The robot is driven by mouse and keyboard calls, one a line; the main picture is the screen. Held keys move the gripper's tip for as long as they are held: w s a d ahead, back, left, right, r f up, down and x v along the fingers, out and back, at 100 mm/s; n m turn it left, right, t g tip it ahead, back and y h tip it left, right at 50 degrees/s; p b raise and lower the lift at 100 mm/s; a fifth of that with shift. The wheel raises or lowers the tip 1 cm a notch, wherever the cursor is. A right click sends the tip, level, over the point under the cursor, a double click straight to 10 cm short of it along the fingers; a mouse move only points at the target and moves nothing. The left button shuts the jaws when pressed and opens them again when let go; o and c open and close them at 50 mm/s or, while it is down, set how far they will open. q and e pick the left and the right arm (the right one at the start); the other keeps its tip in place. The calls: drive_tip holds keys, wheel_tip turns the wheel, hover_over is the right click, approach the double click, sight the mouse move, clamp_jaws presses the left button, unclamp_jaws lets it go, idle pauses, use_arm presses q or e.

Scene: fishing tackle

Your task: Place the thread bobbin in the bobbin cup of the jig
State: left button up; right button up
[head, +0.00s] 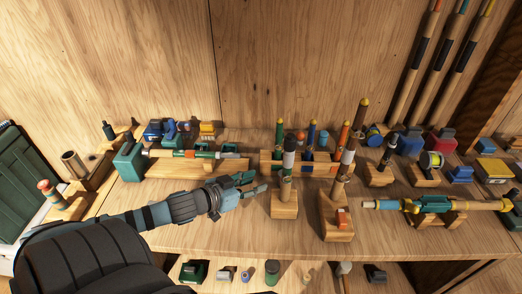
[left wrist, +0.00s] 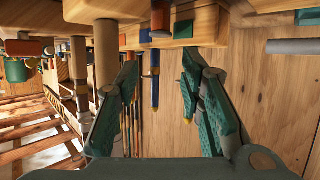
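My left gripper (head: 252,187) reaches in from the left above the middle of the bench, just left of an upright post with a black-and-white band (head: 288,160). Its green fingers (left wrist: 160,85) are spread apart in the left wrist view, with no object gripped. A blue stick (left wrist: 155,80) shows between them, farther back. A spool with yellow-green thread (head: 432,160) stands on a wooden stand at the right. I cannot tell which item is the task's bobbin or cup. My right gripper is not in view.
Wooden stands with upright posts (head: 336,218) rise right of the gripper. A yellow-and-teal rod (head: 430,205) lies on a cradle at the right. A metal cup (head: 74,164) stands on wood at the left. The front centre-left bench top (head: 225,240) is clear.

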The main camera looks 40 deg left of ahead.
sight(280, 176)
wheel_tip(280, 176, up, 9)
drive_tip(key=p, duration=0.7)
use_arm(q)
drive_tip(key=shift+g, duration=0.4)
drive_tip(key=b+x, duration=0.8)
drive_tip(key=x, duration=0.3)
drive_tip(key=shift+w+f, duration=0.2)
drive_tip(key=shift+w, duration=0.1)
drive_tip(key=shift+w+d+f, duration=0.1)
drive_tip(key=shift+w+f, duration=0.1)
drive_tip(key=shift+w, duration=0.25)
drive_tip(key=shift+r, duration=0.1)
drive_tip(key=c, duration=0.8)
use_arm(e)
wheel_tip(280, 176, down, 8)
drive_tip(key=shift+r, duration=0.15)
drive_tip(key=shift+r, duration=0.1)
